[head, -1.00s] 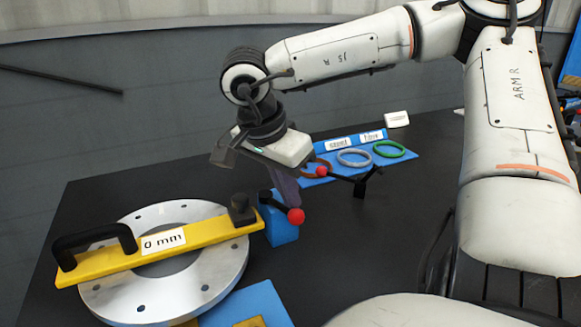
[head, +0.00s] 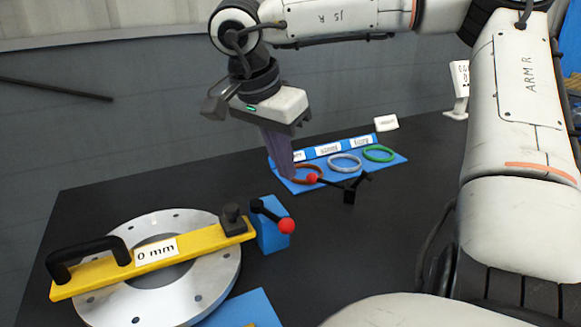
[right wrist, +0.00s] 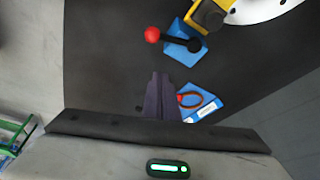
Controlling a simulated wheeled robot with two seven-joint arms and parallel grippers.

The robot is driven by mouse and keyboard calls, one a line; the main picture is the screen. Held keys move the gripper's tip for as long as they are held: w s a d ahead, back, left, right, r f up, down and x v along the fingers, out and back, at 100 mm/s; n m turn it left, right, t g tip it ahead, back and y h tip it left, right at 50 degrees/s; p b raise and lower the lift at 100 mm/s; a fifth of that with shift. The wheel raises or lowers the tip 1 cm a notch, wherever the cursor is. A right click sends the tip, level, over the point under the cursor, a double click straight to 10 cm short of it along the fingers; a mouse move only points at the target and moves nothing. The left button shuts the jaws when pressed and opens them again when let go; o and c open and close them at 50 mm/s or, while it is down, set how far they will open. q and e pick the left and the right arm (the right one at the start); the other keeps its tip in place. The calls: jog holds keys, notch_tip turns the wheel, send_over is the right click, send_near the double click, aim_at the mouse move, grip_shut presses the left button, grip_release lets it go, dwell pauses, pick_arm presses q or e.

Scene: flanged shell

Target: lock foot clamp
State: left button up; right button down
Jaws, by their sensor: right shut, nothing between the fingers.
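The foot clamp is a blue block (head: 270,238) with a black lever ending in a red ball (head: 286,226). It stands at the right end of the yellow bar (head: 105,272), which lies across a silver flange ring (head: 213,285). The bar has a black handle, a dark knob and a "0 mm" label. In the right wrist view the clamp's red ball (right wrist: 152,35) shows above the fingers. My right gripper (head: 285,176) is shut and empty, held above and behind the clamp, apart from the lever. My left gripper is out of view.
A blue tray (head: 395,163) with red, grey and green rings stands behind, with labels at its back edge. A second black lever with a red ball (head: 312,179) stands on a dark stand before it. The black table (head: 400,225) is clear at centre right.

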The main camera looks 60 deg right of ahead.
jog(key=shift+v, duration=1.1)
